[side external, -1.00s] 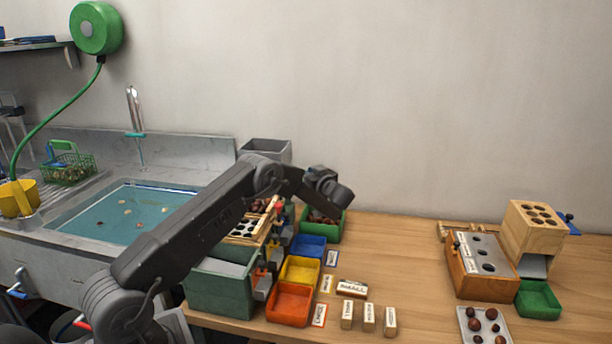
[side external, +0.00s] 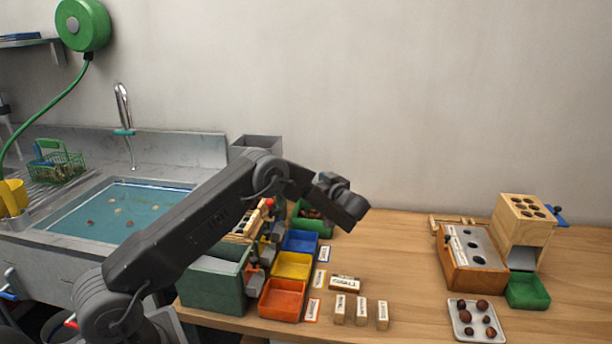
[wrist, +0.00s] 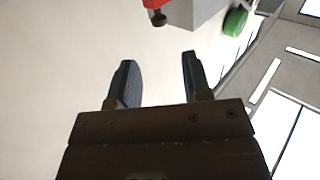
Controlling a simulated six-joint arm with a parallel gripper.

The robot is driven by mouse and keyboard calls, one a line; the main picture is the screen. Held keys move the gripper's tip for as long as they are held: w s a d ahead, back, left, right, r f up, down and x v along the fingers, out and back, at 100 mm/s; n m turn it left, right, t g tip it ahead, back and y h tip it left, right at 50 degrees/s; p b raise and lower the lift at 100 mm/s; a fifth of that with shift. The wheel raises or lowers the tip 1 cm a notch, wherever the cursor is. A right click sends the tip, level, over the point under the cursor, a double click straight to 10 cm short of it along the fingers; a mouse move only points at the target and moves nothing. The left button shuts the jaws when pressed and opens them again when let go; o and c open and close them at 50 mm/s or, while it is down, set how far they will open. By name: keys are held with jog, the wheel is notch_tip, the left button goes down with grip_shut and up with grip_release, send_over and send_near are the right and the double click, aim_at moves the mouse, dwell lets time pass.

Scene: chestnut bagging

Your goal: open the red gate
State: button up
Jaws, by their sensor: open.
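In the wrist view a red piece (wrist: 156,4) with a dark knob below it shows at the top edge, beside a grey box-like shape (wrist: 195,10). It looks like the red gate, but most of it is cut off. In the side view a small red spot (side external: 269,203) shows behind my arm by the sorting rack; I cannot tell if it is the same part. My gripper (wrist: 156,62) is open and empty, apart from the red piece. In the side view my gripper (side external: 346,201) is raised right of the rack, its fingers hard to make out.
Blue (side external: 300,242), yellow (side external: 292,266) and orange (side external: 281,299) bins stand below my arm, with labelled blocks (side external: 360,311) to the right. A grey bin (side external: 256,143) is behind the arm. A wooden holed box (side external: 523,220) and chestnut tray (side external: 475,334) stand far right. The mid-table is clear.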

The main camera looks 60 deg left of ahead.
jog(key=shift+d, duration=2.15)
jog(key=w+d+r+m+t+h, duration=0.2)
jog(key=d+r+m+t+h, duration=0.15)
jog(key=r+t, duration=0.35)
jog(key=w+d+r+m+t+h, duration=0.2)
jog(key=w+d+r+t, duration=0.15)
jog(key=r, duration=0.45)
jog(key=s+d+r+m+t+h, duration=0.2)
jog(key=s+d+r+m+h, duration=0.2)
jog(key=s+d+h, duration=0.25)
jog(key=s+d+r+m+t+h, duration=0.2)
jog(key=s+d+r+m+h, duration=0.3)
jog(key=d, duration=0.3)
jog(key=s+f+m+g, duration=0.1)
jog(key=s+f+g, duration=0.2)
jog(key=s, duration=0.7)
jog(key=s+d+f+m+g, duration=0.1)
jog(key=s+f+g, duration=0.2)
jog(key=s, duration=0.7)
jog(key=s+d+f+m+g+h, duration=0.1)
jog(key=s+f+g, duration=0.2)
jog(key=s, duration=0.7)
notch_tip(320, 180, down, 2)
jog(key=shift+d+f, duration=0.2)
jog(key=shift+d, duration=0.05)
